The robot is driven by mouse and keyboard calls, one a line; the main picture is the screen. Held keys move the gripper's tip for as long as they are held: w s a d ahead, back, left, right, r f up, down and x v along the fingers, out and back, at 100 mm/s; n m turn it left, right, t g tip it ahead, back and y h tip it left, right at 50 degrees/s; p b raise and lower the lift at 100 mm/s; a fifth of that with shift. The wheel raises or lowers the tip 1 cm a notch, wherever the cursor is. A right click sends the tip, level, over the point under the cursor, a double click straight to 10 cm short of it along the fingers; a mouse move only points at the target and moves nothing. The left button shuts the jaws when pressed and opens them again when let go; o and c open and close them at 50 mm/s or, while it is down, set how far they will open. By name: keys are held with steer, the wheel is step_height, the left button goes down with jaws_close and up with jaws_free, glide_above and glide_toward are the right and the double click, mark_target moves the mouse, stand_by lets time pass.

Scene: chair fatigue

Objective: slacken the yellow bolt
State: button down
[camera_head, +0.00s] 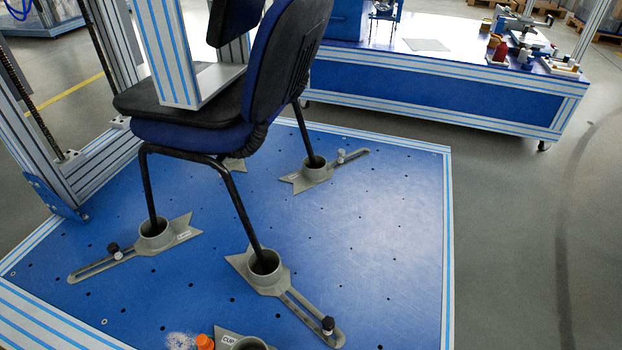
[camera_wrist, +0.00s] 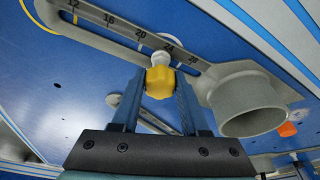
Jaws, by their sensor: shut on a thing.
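The yellow bolt (camera_wrist: 160,84) shows in the wrist view as a faceted yellow head on a pale shank or washer. It stands at the slot of a grey slotted arm (camera_wrist: 125,34), near the marks 20 to 28. My gripper (camera_wrist: 158,93) has its two blue fingers on either side of the yellow head and is shut on it. The slotted arm joins a grey cup (camera_wrist: 247,103) to the right. In the head view I do not see the yellow bolt or my gripper.
An orange knob (camera_wrist: 288,130) is beyond the cup; an orange knob (camera_head: 205,342) shows in the head view too. A chair (camera_head: 235,105) stands with its legs in grey cups on the blue platform (camera_head: 385,225). A tool-laden bench (camera_head: 430,75) is behind.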

steer(key=shift+n, duration=0.8)
steer(key=n+y, duration=0.1)
steer(key=n, duration=0.2)
steer(key=shift+b, duration=0.3)
steer(key=shift+n, duration=0.5)
steer(key=n+g+y+b, duration=0.1)
steer(key=n, duration=0.3)
steer(key=shift+c, duration=2.2)
jaws_free()
